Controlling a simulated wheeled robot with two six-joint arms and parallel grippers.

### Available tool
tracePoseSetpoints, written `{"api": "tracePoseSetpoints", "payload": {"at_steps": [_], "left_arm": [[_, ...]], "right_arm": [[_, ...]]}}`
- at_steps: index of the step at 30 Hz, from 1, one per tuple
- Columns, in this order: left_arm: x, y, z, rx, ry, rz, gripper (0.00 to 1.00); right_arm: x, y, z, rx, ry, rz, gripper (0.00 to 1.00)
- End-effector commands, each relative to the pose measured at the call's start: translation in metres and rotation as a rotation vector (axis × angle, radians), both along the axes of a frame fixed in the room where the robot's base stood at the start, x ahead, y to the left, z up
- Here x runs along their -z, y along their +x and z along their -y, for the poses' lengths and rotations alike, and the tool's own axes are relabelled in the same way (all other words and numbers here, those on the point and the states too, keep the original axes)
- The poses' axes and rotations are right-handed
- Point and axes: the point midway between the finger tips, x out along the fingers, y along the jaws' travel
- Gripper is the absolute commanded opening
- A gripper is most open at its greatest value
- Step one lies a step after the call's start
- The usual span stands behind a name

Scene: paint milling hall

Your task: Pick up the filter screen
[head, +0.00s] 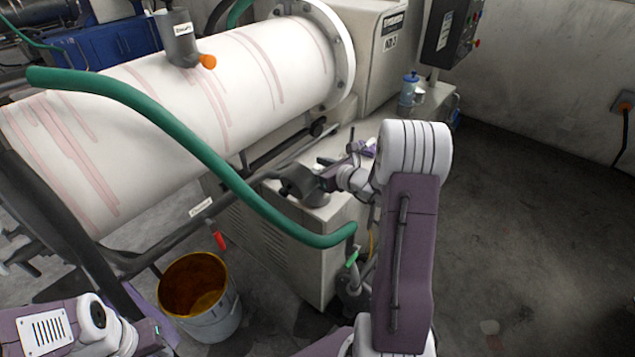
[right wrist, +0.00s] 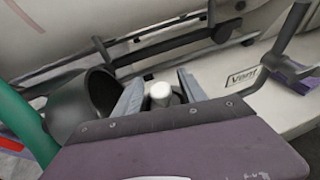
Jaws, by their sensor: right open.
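My right gripper (head: 334,176) is over the pale machine base below the white drum. In the right wrist view its two grey fingers (right wrist: 160,86) stand apart. A small cylinder with a white, rounded top (right wrist: 160,95) shows between them; I cannot tell if they touch it. A dark, open-ended cylindrical housing (right wrist: 84,103) lies just left of the fingers; it also shows in the head view (head: 303,187). I cannot tell for sure which part is the filter screen. My left arm shows at the lower left of the head view, but its gripper does not.
A green hose (head: 190,140) curves across in front of the white drum (head: 235,85) down to the base. A yellow-lined bucket (head: 212,318) stands on the floor at the lower left. A blue bottle (head: 408,88) stands behind my arm.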

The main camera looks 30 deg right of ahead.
Motion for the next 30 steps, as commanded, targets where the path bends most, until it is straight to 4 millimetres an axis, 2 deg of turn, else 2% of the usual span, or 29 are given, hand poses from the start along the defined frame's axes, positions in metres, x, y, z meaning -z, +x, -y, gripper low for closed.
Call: {"api": "tracePoseSetpoints", "payload": {"at_steps": [4,10,11,15,16,30], "left_arm": [[-0.0004,0.0000,0.0000,0.000,0.000,0.000,0.36],[-0.0002,0.0000,0.0000,0.000,0.000,0.000,0.36],[-0.0002,0.0000,0.0000,0.000,0.000,0.000,0.36],[-0.0002,0.0000,0.0000,0.000,0.000,0.000,0.36],[-0.0002,0.0000,0.0000,0.000,0.000,0.000,0.36],[-0.0002,0.0000,0.0000,0.000,0.000,0.000,0.36]], "right_arm": [[0.0068,0.0155,-0.0035,-0.001,0.000,-0.001,0.49],[0.0072,0.0164,-0.0033,0.000,0.000,-0.001,0.49],[0.0072,0.0164,-0.0033,0.000,0.000,-0.001,0.46],[0.0071,0.0163,-0.0032,0.000,0.000,-0.001,0.07],[0.0071,0.0163,-0.0032,0.000,0.000,-0.001,0.00],[0.0074,0.0160,-0.0033,0.000,0.000,-0.002,0.00]]}}
